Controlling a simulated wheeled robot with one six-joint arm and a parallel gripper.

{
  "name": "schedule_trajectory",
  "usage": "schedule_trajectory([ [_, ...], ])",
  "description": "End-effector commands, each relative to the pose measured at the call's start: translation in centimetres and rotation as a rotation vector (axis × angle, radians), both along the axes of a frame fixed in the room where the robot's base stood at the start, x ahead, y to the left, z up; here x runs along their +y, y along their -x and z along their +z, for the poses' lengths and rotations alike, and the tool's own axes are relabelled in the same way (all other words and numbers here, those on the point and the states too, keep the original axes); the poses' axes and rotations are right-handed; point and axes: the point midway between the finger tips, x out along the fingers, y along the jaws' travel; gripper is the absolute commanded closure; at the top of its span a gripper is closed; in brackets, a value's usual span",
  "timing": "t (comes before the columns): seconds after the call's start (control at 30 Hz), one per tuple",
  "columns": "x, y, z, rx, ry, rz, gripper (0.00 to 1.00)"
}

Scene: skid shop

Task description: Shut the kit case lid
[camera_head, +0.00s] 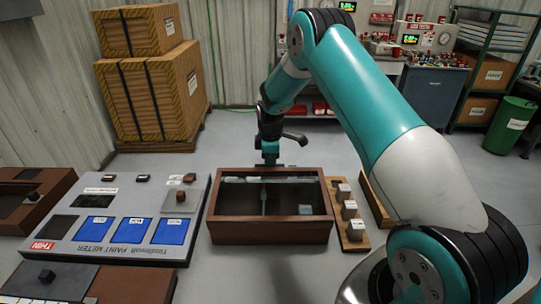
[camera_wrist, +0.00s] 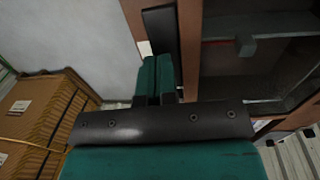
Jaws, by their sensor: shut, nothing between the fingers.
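A brown wooden case (camera_head: 270,236), which I take for the kit case, sits at the middle of the work area. Its dark inside shows from above, with a thin divider and a small grey block (camera_head: 305,210). I cannot clearly tell the lid's position; a pale strip runs along the back inside edge. My gripper (camera_head: 269,160) is at the back edge of the case, pointing down, shut and empty. In the wrist view the teal fingers (camera_wrist: 158,78) are together beside the brown frame (camera_wrist: 189,50) and a dark strip; I cannot tell whether they touch it.
A paint meter panel (camera_head: 105,252) with blue pads lies left of the case. A wooden rack (camera_head: 342,213) with several metal blocks stands close on its right. Stacked crates (camera_head: 150,95) stand at back left, a green bin (camera_head: 508,127) at back right. Open floor lies behind the case.

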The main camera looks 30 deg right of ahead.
Motion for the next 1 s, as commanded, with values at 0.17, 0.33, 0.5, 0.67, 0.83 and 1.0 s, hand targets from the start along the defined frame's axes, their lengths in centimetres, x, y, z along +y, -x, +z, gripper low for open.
schedule_trajectory([
  [0.17,0.0,0.0,-0.4,0.001,-0.001,0.0,1.0],
  [0.33,-0.3,-0.2,-2.7,0.001,-0.001,-0.001,1.0],
  [0.5,-0.5,-0.3,-3.1,0.001,-0.001,0.0,1.0],
  [0.67,-0.4,-0.2,-3.3,0.004,-0.001,0.0,1.0],
  [0.83,-0.4,-0.2,-2.7,0.004,-0.001,0.001,1.0],
  [1.0,-0.1,-0.3,0.7,-0.002,0.001,0.004,1.0],
])
